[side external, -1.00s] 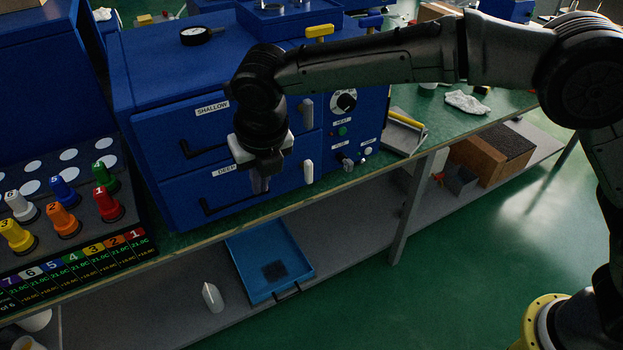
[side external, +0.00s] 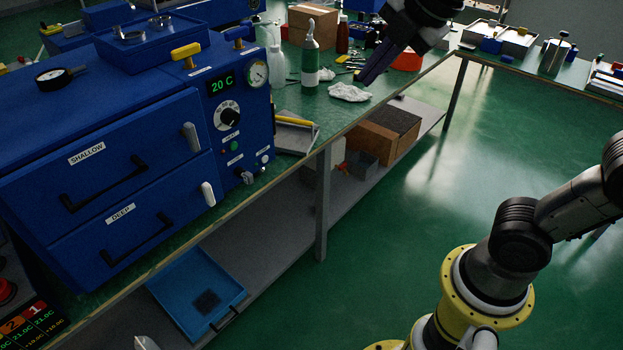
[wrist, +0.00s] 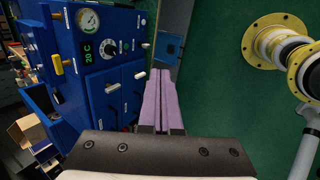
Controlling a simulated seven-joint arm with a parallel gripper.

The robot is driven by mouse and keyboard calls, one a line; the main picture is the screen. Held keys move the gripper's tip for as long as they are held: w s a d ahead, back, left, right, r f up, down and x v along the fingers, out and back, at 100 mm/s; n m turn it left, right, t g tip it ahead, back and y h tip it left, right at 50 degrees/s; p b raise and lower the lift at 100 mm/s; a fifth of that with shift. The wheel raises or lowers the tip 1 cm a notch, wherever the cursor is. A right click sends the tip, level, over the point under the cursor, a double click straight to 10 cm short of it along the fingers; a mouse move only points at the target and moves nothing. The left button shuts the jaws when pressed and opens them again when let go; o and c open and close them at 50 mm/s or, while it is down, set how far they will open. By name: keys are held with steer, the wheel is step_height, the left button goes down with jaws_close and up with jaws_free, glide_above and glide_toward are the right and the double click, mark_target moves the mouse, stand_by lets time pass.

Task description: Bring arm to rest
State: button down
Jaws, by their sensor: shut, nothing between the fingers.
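My gripper (side external: 362,78) shows at the top of the side external view, raised above the bench near a crumpled white cloth. Its dark purple fingers point down and to the left. In the wrist view the fingers (wrist: 163,74) lie side by side, shut with nothing held. Most of my arm between the gripper and the yellow-ringed base is outside the side external view. The blue two-drawer cabinet (side external: 105,150) stands on the green bench at left, apart from the gripper. Its SHALLOW and DEEP drawers look closed, and its display reads 20 C.
A green-and-white bottle (side external: 310,58), the white cloth (side external: 350,92) and a cardboard box (side external: 312,22) are on the bench near the gripper. A blue tray (side external: 190,280) lies on the lower shelf. Open green floor (side external: 420,200) lies between bench and base.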

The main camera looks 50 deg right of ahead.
steer(key=s+d+f+m, duration=0.2)
steer(key=s+f+m, duration=0.9)
steer(key=m, duration=0.7)
steer(key=shift+s+m+g, duration=0.3)
steer(key=shift+s+g, duration=0.1)
steer(key=shift+s, duration=0.4)
